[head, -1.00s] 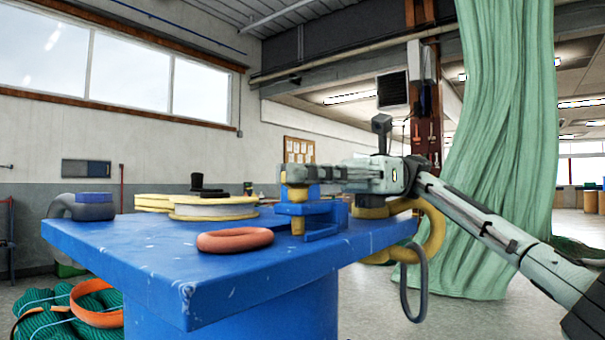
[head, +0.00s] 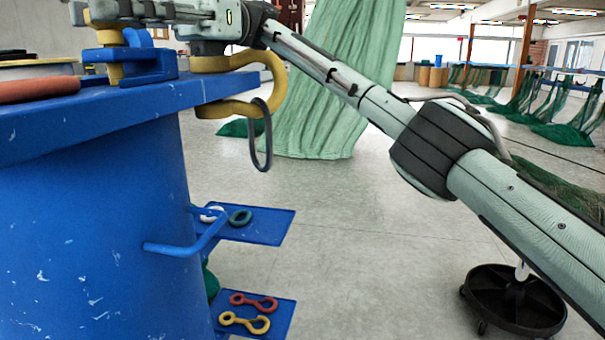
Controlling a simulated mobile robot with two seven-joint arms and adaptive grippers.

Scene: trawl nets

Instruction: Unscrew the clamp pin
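A blue clamp (head: 152,66) stands on the top of the blue table at the upper left. An upright yellow pin-like part (head: 113,52) is in the clamp, with more yellow above it at my fingers. My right gripper (head: 88,12) reaches in from the right, with its fingers level at the top of this part. I see the fingers side-on at the picture's top edge, so I cannot tell whether they grip it. A yellow shackle (head: 272,82) sticks out past the table edge, with a dark ring (head: 260,135) hanging from it. My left gripper is out of view.
The blue table (head: 90,125) has a round pedestal and a side handle (head: 175,248). Low blue shelves (head: 280,225) hold small rings and red and yellow links. A green net (head: 320,90) hangs behind. A black wheeled stool base (head: 515,300) stands lower right. Open floor lies between.

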